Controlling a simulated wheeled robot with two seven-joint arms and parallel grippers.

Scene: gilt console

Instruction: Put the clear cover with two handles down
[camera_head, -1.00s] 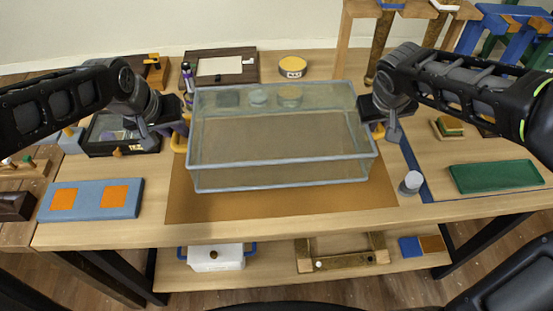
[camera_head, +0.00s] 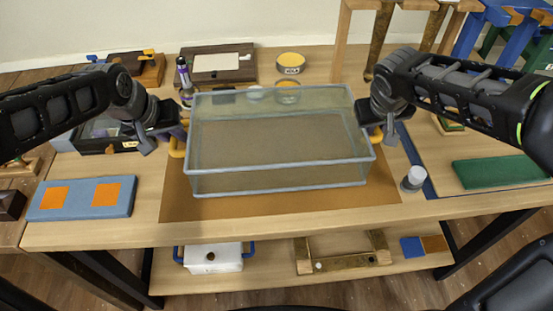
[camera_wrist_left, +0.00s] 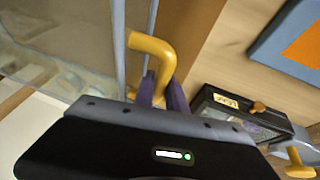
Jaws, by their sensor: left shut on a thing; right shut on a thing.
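The clear cover (camera_head: 280,180) is a large see-through box with grey edges and a yellow handle at each end. It is over the brown mat (camera_head: 230,208) in the head view; I cannot tell whether its lower edge touches the mat. My left gripper (camera_head: 180,134) is shut on the left yellow handle (camera_head: 177,150). In the left wrist view its purple fingers (camera_wrist_left: 162,92) close on that yellow handle (camera_wrist_left: 155,48). My right gripper (camera_head: 370,131) is at the right end and shut on the other handle, which is mostly hidden by the gripper.
A blue board with orange squares (camera_head: 82,198) lies at the left. A small white-topped cylinder (camera_head: 413,178) stands right of the mat, near a green tray (camera_head: 500,172). A yellow-lidded tin (camera_head: 290,63), a glass jar (camera_head: 288,93) and a purple-topped bottle (camera_head: 184,75) stand behind the cover.

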